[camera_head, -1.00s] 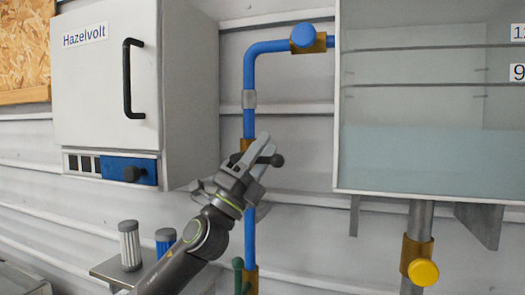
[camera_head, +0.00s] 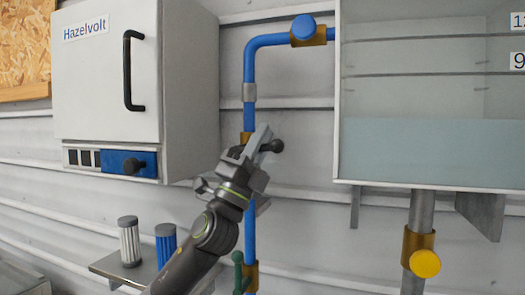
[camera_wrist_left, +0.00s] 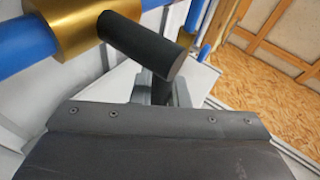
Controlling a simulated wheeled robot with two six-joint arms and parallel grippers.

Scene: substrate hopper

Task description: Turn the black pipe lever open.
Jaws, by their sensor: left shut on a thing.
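The black pipe lever (camera_head: 276,146) sits on a brass valve body (camera_head: 246,137) on the upright blue pipe (camera_head: 249,115). In the head view its round knob sticks out to the right past my fingers. My left gripper (camera_head: 258,142) is at the valve and shut on the lever; the fingers hide most of it. In the left wrist view the lever shows as a dark cylinder (camera_wrist_left: 145,48) beside the brass body (camera_wrist_left: 72,28), and a dark bar runs down between my fingers. My right gripper is not in view.
A clear water tank (camera_head: 430,150) hangs at the right, with a yellow-knobbed valve (camera_head: 425,263) below it. A blue-knobbed valve (camera_head: 304,28) is above. A white Hazelvolt cabinet (camera_head: 110,75) is at left. A green lever (camera_head: 238,270) and two filters (camera_head: 129,240) are below.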

